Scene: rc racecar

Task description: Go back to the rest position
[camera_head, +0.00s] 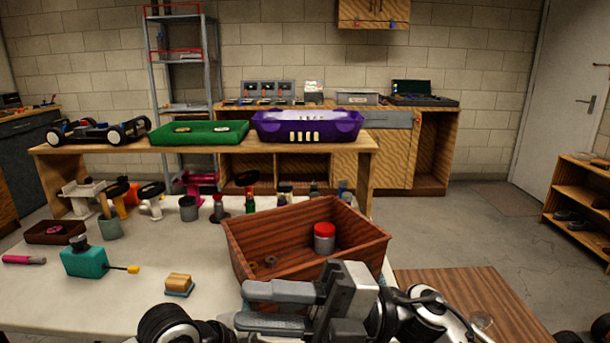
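My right gripper (243,306) is at the bottom centre, in front of the near wall of a brown wooden crate (245,254). Its two grey fingers point left with a narrow gap between them, and nothing shows in the gap. Parts of my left arm (170,326) show at the bottom edge, but its gripper is out of view. The crate holds a jar with a red lid (324,238) and small brown ring-like pieces (268,262). My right gripper hides part of the crate's near side.
The pale table (110,305) carries a teal bottle (84,262), a sponge-like block (178,284), a pink-ended tube (24,260) and several tools. Behind, a wooden bench (200,146) holds an RC car (98,132), a green tray (180,138) and a purple bin (340,130).

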